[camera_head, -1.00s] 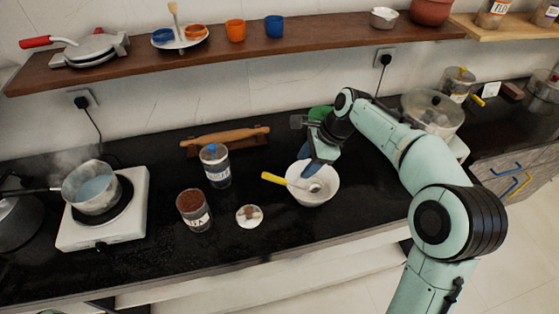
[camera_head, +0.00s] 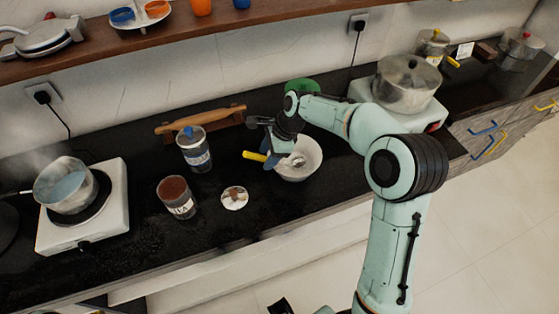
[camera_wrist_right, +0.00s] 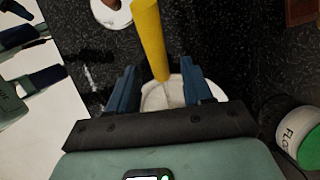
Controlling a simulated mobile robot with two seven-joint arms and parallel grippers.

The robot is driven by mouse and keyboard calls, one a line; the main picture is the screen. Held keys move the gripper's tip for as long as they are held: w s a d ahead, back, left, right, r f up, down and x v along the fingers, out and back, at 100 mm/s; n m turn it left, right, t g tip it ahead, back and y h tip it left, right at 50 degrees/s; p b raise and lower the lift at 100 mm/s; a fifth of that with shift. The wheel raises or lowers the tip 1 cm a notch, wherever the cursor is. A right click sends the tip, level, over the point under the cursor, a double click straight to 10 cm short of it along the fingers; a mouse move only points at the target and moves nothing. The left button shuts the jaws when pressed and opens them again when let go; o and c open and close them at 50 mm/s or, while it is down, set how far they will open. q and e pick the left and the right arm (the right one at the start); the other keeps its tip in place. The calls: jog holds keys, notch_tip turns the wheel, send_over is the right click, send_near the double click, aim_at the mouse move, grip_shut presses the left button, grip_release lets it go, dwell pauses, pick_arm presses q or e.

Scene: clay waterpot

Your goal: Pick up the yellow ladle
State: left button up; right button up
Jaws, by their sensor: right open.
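The yellow ladle (camera_head: 255,156) leans in a white bowl (camera_head: 314,166). Its handle sticks out over the rim to the left, and its scoop (camera_head: 297,160) is inside the bowl. My right gripper (camera_head: 268,150) is over the bowl's left side, at the handle. In the right wrist view the open blue fingers (camera_wrist_right: 160,86) stand on either side of the yellow handle (camera_wrist_right: 150,38), with gaps visible on both sides. The bowl (camera_wrist_right: 157,98) shows beyond them, partly hidden by the gripper. Part of my left gripper (camera_wrist_right: 35,60) appears at the left edge of the wrist view; its opening is unclear.
A blue-lidded jar (camera_head: 194,155), a brown-filled jar (camera_head: 176,205) and a small white dish (camera_head: 234,202) stand left of the bowl. A rolling pin (camera_head: 201,119) lies behind. A green-lidded jar (camera_wrist_right: 293,134) is close to the right gripper. A steaming pan (camera_head: 65,184) sits far left.

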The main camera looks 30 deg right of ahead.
aim_at(265, 157)
jog(key=shift+x, duration=1.25)
grip_shut()
jog(key=shift+r, duration=0.1)
pick_arm(q)
jog(key=r+p, duration=0.1)
jog(key=w+r+p, duration=0.2)
jog(key=r, duration=0.1)
pick_arm(e)
notch_tip(265, 157, up, 20)
